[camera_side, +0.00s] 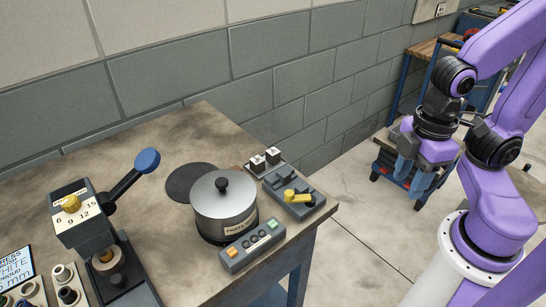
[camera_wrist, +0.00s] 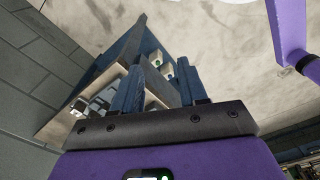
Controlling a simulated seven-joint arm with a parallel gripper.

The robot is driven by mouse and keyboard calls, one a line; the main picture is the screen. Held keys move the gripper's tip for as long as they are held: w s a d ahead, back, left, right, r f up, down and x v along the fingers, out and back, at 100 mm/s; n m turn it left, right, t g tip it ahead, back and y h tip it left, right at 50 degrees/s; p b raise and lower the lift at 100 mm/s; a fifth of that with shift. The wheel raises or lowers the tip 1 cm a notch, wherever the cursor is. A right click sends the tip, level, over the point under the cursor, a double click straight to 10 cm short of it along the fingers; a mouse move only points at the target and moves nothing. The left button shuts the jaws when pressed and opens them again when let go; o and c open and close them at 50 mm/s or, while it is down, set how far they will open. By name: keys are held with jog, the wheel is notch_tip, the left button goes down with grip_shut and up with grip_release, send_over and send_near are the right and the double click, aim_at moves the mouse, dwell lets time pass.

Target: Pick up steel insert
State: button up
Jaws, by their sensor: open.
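Two small pale metal-looking blocks, a left one (camera_side: 257,163) and a right one (camera_side: 272,154), sit side by side on a dark holder at the back right of the bench. They may be steel inserts, but they are too small to tell for sure. My gripper (camera_side: 413,178) is off the bench to the right, pointing down with its two blue fingers apart and nothing seen between them. No steel insert can be made out there.
A dark round mat (camera_side: 190,182) lies behind the pot. Floor separates bench and arm.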

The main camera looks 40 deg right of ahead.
jog(key=o, duration=0.4)
